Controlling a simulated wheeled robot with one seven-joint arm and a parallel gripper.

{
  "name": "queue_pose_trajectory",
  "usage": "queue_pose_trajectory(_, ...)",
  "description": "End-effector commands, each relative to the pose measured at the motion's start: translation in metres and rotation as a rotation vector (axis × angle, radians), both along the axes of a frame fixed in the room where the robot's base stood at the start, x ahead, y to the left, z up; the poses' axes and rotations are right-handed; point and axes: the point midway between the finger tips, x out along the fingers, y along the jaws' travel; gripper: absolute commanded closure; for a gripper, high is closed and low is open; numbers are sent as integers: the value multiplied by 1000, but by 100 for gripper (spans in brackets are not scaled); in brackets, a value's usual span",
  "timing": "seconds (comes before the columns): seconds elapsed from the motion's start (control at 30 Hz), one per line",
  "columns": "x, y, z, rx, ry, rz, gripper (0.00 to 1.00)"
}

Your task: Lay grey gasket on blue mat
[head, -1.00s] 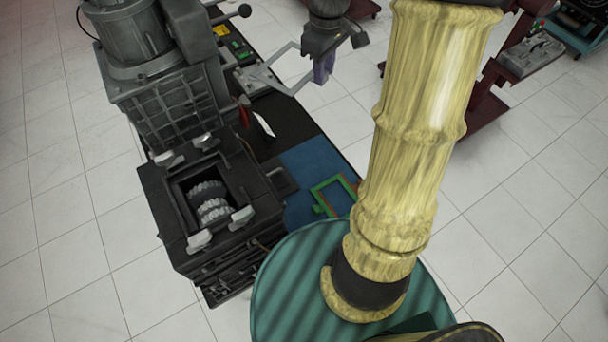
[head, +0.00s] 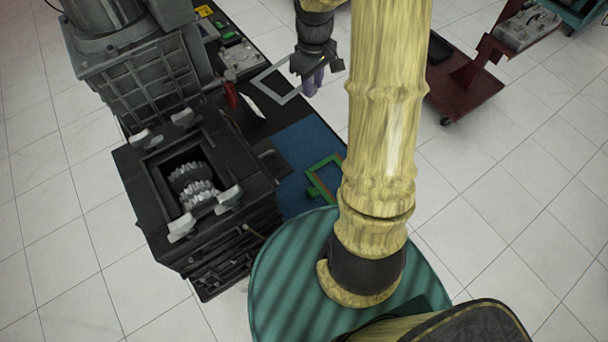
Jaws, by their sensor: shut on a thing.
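The grey gasket (head: 262,78), a thin rectangular frame, is at the far side of the blue mat (head: 291,144), over the black bench top. My gripper (head: 311,84) is shut on the gasket near its right end. The fingers are small and partly hidden, and I cannot tell how high the gasket is above the bench. The blue mat lies flat on the bench, nearer than the gasket. A green gasket-like frame (head: 310,178) lies on the mat's near part, partly hidden by my arm.
A dark engine block with an open top and gears (head: 196,190) stands left of the mat. A red object (head: 230,95) and a white slip (head: 253,107) are between the block and the gasket. A dark red stand (head: 462,90) is on the floor at the right.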

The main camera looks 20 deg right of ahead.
Motion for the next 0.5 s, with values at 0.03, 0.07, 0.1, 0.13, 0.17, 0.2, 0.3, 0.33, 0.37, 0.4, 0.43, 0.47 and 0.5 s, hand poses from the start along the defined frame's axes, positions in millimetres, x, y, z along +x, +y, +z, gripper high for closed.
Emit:
queue_pose_trajectory(0.03,0,-1,-41,0,7,-24,96)
queue_pose_trajectory(0.07,-1,-2,-57,0,8,-43,96)
queue_pose_trajectory(0.1,-1,-4,-78,0,7,-66,96)
queue_pose_trajectory(0.13,-2,-5,-94,0,8,-85,96)
queue_pose_trajectory(0.17,-3,-7,-109,0,8,-102,96)
queue_pose_trajectory(0.2,-4,-9,-128,-1,7,-124,96)
queue_pose_trajectory(0.3,-7,-14,-165,0,3,-171,96)
queue_pose_trajectory(0.33,-8,-15,-172,-1,3,-182,96)
queue_pose_trajectory(0.37,-9,-16,-178,-1,2,-191,96)
queue_pose_trajectory(0.4,-10,-17,-184,0,0,-199,96)
queue_pose_trajectory(0.43,-10,-17,-187,0,0,-204,96)
queue_pose_trajectory(0.47,-11,-18,-189,-1,0,-207,96)
queue_pose_trajectory(0.5,-11,-18,-189,0,-2,-209,96)
